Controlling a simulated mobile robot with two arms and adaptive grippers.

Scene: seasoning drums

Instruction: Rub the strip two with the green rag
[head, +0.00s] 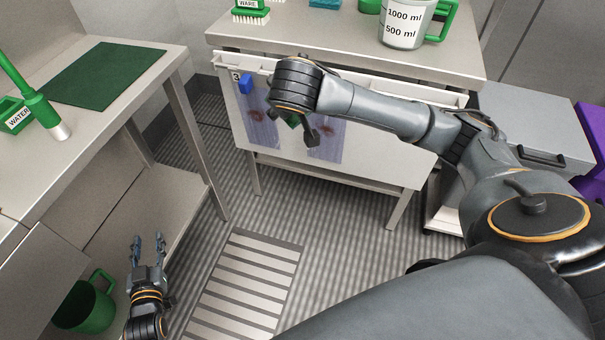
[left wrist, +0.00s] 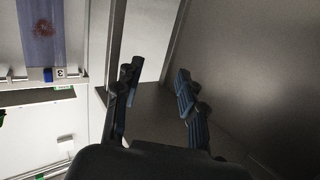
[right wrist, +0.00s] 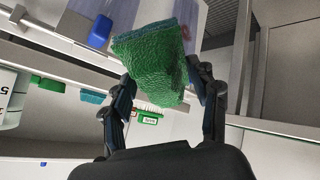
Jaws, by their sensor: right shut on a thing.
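My right gripper (head: 303,134) is in front of the white panel, mostly hidden by its own wrist. In the right wrist view (right wrist: 160,92) its fingers are shut on a bunched green rag (right wrist: 150,65). Two translucent bluish strips hang on the panel, each with a reddish stain: a left strip (head: 262,128) beside the label 3, and a right strip (head: 327,143) partly behind the gripper. No label for the right strip is visible. I cannot tell whether the rag touches a strip. My left gripper (head: 148,242) is open and empty, low at the left; its fingers also show apart in the left wrist view (left wrist: 158,90).
A blue clip (head: 246,83) is at the panel's top left. A measuring jug (head: 402,27) and a brush (head: 250,13) stand on the table above. The left table (head: 120,140) carries a green mat (head: 107,75). A green mug (head: 88,308) is near my left gripper.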

